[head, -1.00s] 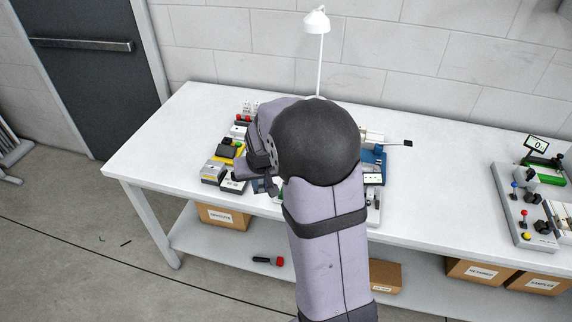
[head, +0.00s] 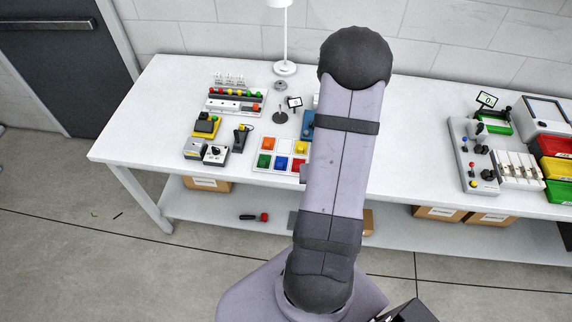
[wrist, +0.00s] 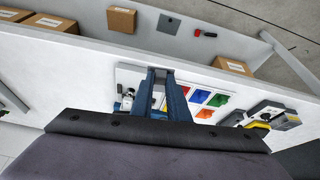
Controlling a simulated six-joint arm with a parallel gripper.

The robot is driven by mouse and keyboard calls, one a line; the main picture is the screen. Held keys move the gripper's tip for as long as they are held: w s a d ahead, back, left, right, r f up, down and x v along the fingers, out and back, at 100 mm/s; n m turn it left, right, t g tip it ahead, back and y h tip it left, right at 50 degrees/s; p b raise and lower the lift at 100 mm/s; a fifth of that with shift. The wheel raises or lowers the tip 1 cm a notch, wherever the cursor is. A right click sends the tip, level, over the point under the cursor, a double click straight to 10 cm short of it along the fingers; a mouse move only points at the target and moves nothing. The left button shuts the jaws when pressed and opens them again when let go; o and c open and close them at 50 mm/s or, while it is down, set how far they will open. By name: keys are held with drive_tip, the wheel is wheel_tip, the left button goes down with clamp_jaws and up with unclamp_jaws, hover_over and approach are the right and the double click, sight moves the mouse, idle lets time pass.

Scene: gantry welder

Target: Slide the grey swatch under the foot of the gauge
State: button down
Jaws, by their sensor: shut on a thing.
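My gripper (wrist: 161,76) is at the middle of the wrist view, its blue fingers close together. It is shut on what looks like the grey swatch, which hardly shows between the fingertips. In the head view my arm hides the gripper. A white tray (head: 256,169) of coloured swatches lies on the bench left of my arm; one of its pockets looks white and bare. The gauge (head: 294,102) seems to be the small stand with a tilted display behind the tray. A dark round foot (head: 280,118) shows beside it; I cannot tell whether anything lies under it.
A button panel (head: 237,101), a yellow-black device (head: 206,125) and grey boxes (head: 215,155) stand left of the tray. A white lamp (head: 285,69) stands behind. A lever panel (head: 474,160) is at the right. The bench's left end and front strip are clear.

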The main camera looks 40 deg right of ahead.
drive_tip(key=s+d+m+p, duration=0.1)
drive_tip(key=d+p, duration=0.1)
drive_tip(key=d, duration=0.4)
drive_tip(key=shift+d, duration=0.35)
drive_tip(key=shift+f, duration=0.15)
drive_tip(key=shift+f+b, duration=2.25)
drive_tip(key=shift+b, duration=0.05)
drive_tip(key=shift+w+d+f+p, duration=0.1)
drive_tip(key=shift+w+d+p, duration=1.6)
drive_tip(key=shift+w+d, duration=0.4)
idle(1.4)
drive_tip(key=c, duration=1.6)
unclamp_jaws()
drive_tip(key=shift+c, duration=0.2)
